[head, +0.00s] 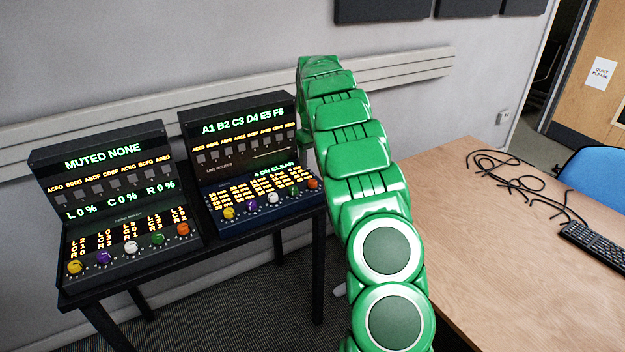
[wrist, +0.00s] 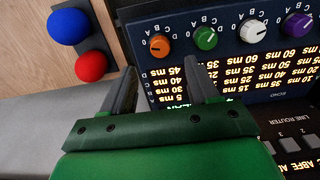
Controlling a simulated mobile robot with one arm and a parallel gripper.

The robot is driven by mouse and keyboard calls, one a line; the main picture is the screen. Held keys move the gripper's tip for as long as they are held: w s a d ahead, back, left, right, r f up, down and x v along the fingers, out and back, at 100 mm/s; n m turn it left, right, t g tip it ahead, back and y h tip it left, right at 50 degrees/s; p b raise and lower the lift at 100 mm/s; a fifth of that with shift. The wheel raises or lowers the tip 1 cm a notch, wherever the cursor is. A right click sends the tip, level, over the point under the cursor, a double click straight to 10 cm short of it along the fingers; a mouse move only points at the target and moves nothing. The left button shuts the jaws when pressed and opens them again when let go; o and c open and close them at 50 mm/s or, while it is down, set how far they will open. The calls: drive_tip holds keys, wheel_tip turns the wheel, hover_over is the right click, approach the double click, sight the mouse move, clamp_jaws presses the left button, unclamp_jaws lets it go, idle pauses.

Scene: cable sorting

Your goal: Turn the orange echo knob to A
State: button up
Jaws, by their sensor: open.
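The orange echo knob (wrist: 159,46) is on the echo panel (wrist: 262,96), which appears upside down in the wrist view. Letters arc around the knob, and its dark mark is on its picture-left side, seemingly toward the 0. In the head view the orange knob (head: 313,184) is at the right end of the right-hand unit's knob row. My gripper (wrist: 160,68) is open, with its two fingers apart and the knob showing between and beyond the tips. I see no contact with the knob. In the head view my green arm hides the gripper.
Green (wrist: 205,38), white (wrist: 254,31) and purple (wrist: 299,26) knobs sit in the same row. A red ball (wrist: 91,66) and a blue ball (wrist: 68,26) are at the wrist view's left. A similar left-hand unit (head: 100,160) shares the stand. Cables (head: 505,170) lie on the wooden desk (head: 480,255).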

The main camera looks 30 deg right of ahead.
sight(312, 181)
drive_tip(key=shift+f, duration=3.95)
drive_tip(key=c, duration=1)
drive_tip(key=shift+c, duration=0.2)
drive_tip(key=shift+m, duration=0.4)
drive_tip(key=m, duration=0.3)
drive_tip(key=shift+w+a, duration=0.1)
drive_tip(key=shift+m, duration=1.6)
